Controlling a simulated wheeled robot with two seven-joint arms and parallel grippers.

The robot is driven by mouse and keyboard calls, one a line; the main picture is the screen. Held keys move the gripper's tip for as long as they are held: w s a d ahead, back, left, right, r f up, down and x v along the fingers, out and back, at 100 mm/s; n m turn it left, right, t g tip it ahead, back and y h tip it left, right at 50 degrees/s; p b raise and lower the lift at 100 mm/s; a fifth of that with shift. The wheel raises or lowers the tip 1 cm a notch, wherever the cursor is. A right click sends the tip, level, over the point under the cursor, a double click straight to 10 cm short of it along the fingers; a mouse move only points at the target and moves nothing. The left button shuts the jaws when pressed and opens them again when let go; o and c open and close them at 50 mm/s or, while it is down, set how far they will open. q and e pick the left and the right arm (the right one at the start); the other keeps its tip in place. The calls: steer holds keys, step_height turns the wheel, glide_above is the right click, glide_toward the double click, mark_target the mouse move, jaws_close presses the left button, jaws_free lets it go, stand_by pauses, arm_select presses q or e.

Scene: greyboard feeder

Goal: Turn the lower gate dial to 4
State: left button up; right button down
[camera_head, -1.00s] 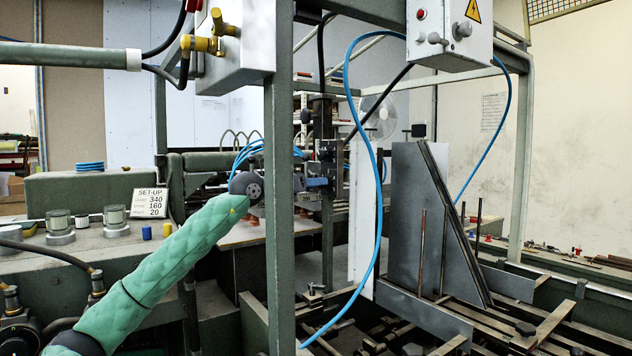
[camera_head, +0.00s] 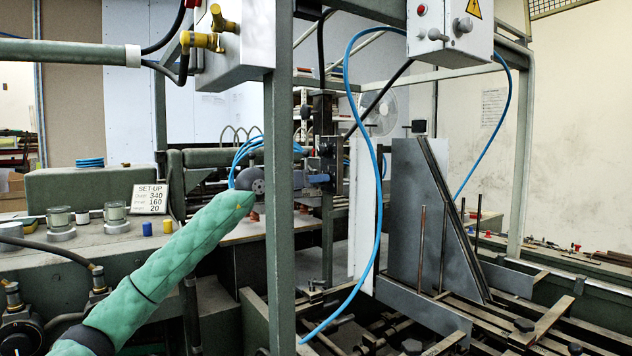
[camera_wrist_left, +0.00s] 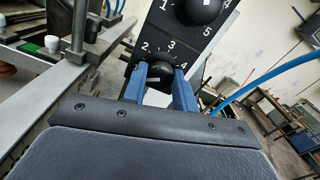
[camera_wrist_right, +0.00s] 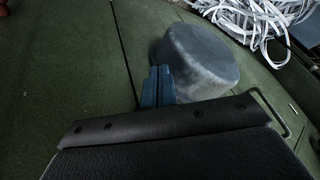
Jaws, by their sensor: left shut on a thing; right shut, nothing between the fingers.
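The lower gate dial (camera_wrist_left: 163,73) is a black knob on a dark plate, with 2, 3 and 4 printed around its far side in the left wrist view. My left gripper (camera_wrist_left: 160,82) is shut on this knob, with one blue finger on each side. A pale mark shows on the knob, but the number it points to is not clear. A larger upper dial (camera_wrist_left: 201,8) sits farther up the plate. In the head view my left gripper (camera_head: 318,179) is partly hidden by a green post. My right gripper (camera_wrist_right: 158,84) is shut and empty.
The green upright post (camera_head: 279,200) stands in front of my left wrist. A blue hose (camera_head: 378,190) hangs right of it. A set-up card (camera_head: 150,198) stands on the left ledge. A grey round block (camera_wrist_right: 200,60) is beside my right fingers.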

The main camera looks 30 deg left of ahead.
arm_select(q)
steer(key=shift+f+m+b, duration=0.15)
steer(key=shift+m+b, duration=1.75)
steer(key=shift+m, duration=7)
steer(key=shift+f+m+b, duration=0.15)
steer(key=shift+m+b, duration=1.75)
steer(key=shift+m, duration=7)
arm_select(e)
step_height(320, 180, down, 25)
steer(key=t, duration=0.2)
steer(key=shift+s+a+r+m, duration=0.2)
steer(key=shift+s+m, duration=0.1)
steer(key=shift+s, duration=0.1)
arm_select(q)
steer(key=o, duration=0.9)
steer(key=shift+o, duration=0.4)
steer(key=shift+r, duration=0.1)
